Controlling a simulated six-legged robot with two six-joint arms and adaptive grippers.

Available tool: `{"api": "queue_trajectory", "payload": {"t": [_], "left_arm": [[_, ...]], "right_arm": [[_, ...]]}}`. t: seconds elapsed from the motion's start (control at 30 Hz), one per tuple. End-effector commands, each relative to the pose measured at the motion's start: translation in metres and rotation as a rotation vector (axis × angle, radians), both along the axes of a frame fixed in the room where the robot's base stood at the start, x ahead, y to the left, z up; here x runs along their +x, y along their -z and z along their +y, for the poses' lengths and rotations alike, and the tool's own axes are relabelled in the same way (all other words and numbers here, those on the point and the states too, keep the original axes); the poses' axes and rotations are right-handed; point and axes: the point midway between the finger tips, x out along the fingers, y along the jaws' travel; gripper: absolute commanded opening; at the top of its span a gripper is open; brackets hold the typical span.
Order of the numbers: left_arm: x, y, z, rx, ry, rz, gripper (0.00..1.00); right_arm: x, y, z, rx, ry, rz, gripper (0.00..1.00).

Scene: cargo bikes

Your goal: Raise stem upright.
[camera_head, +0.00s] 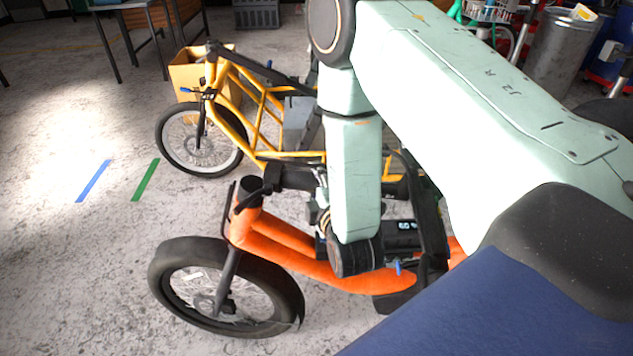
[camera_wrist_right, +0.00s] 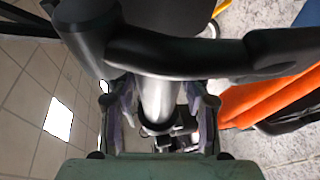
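The orange cargo bike (camera_head: 285,252) stands in front of me. Its black stem (camera_head: 292,177) lies about level, running right from the top of the head tube toward my right gripper, so it is not upright. My right gripper (camera_head: 318,216) is beside the stem, partly hidden by my own wrist. In the right wrist view, my right gripper (camera_wrist_right: 160,122) has its two fingers on either side of a grey tube (camera_wrist_right: 158,98), seemingly the stem, with narrow gaps showing. A black bar (camera_wrist_right: 200,58) crosses above the fingers. My left gripper is not in view.
The bike's front wheel (camera_head: 176,290) is at the lower left. A yellow cargo bike (camera_head: 262,110) stands close behind, with a cardboard box (camera_head: 188,76) beyond it. The floor at left is clear, with blue tape (camera_head: 93,181) and green tape (camera_head: 145,180).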

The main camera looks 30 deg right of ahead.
Motion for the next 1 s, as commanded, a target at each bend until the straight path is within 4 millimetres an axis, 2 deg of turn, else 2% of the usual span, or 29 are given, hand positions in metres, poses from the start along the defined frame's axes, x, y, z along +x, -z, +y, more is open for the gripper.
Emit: {"api": "queue_trajectory", "payload": {"t": [0.07,0.5,1.0], "left_arm": [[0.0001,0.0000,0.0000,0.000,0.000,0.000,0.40],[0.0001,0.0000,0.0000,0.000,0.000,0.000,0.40],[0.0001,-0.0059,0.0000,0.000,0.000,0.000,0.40]], "right_arm": [[0.0000,-0.0001,0.0001,0.000,0.000,0.000,0.38],[-0.0005,-0.0001,-0.0006,0.000,0.003,0.001,0.00],[0.0001,-0.0040,-0.0007,-0.017,0.004,0.012,0.00]]}}
